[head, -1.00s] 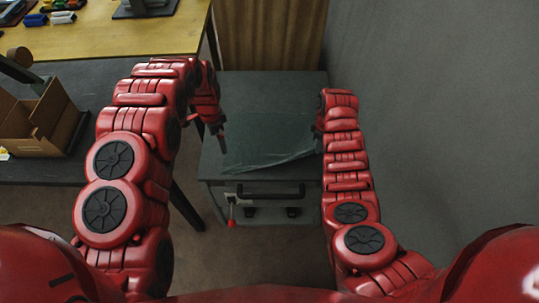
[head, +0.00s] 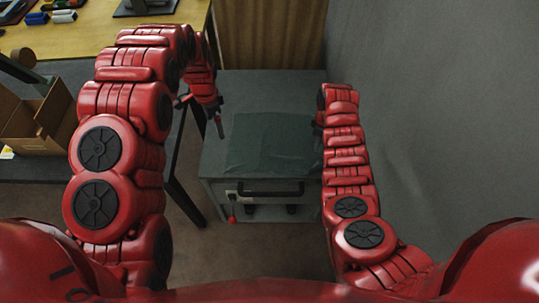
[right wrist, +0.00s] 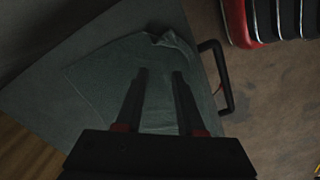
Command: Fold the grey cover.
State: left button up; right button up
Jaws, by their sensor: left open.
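The grey cover (head: 268,143) is a thin dark grey-green cloth lying on top of a grey cabinet (head: 250,95). It looks mostly flat in the head view. In the right wrist view the cover (right wrist: 105,75) has a rumpled, raised edge near the cabinet's handle. My left gripper (head: 203,116) is open and empty, just left of the cover, with its fingers spread. My right gripper (right wrist: 160,73) is open, with its fingers apart over the cover; I cannot tell whether they touch it. In the head view my right arm hides its jaws and the cover's right edge.
A black handle (head: 270,189) and a red-tipped lever (head: 232,219) are on the cabinet's front. A dark table (head: 55,172) with a cardboard box (head: 42,120) stands at left, a yellow table (head: 100,35) behind it. A grey wall (head: 430,110) is close at right.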

jog(key=o, duration=1)
notch_tip(320, 180, up, 6)
jog(key=p, duration=0.2)
jog(key=shift+f+p, duration=0.2)
jog(key=shift+p, duration=0.2)
jog(key=shift+w+r, duration=0.1)
